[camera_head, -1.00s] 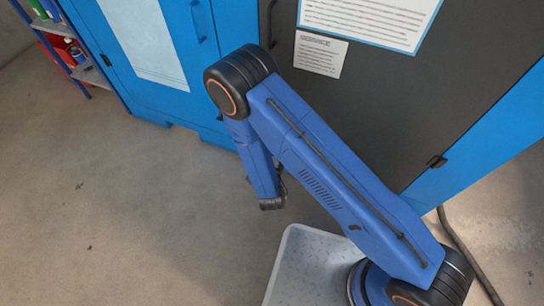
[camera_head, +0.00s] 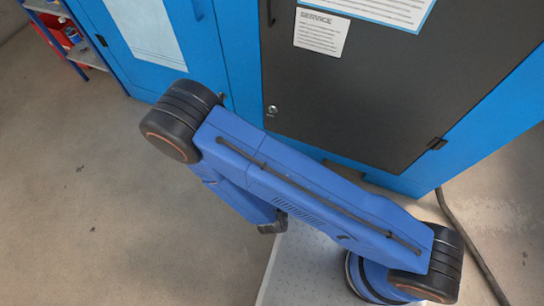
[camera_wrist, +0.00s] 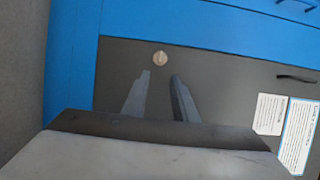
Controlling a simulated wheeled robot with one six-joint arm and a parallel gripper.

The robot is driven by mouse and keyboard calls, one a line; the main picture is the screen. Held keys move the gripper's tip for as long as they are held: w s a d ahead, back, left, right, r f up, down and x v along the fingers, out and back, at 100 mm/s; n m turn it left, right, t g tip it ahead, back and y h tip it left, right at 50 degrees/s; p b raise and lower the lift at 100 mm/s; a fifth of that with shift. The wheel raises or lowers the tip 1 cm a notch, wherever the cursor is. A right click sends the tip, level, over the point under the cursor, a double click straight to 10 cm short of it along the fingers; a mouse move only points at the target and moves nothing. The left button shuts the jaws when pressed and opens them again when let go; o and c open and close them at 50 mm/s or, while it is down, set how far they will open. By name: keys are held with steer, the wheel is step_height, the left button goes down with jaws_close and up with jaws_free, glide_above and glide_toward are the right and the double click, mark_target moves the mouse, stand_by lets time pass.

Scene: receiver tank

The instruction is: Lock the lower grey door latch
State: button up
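The lower grey door latch (camera_head: 272,109) is a small round metal fitting near the lower left edge of the dark grey door (camera_head: 350,100). It also shows in the wrist view (camera_wrist: 160,57), just beyond my fingertips. The turn of its slot is too small to read. My gripper (camera_wrist: 161,77) is open and empty, its two fingers apart and pointing towards the latch, which lies roughly in line with the gap. I see no contact with it. In the head view my arm hides the fingers.
A dark handle (camera_wrist: 297,78) and paper notices (camera_wrist: 297,135) are on the grey door. A blue door (camera_head: 150,45) stands to the left in the head view, with a shelf (camera_head: 85,55) beyond it. A hose (camera_head: 465,250) lies at right. The floor at left is clear.

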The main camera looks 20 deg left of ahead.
steer(key=shift+v, duration=0.9)
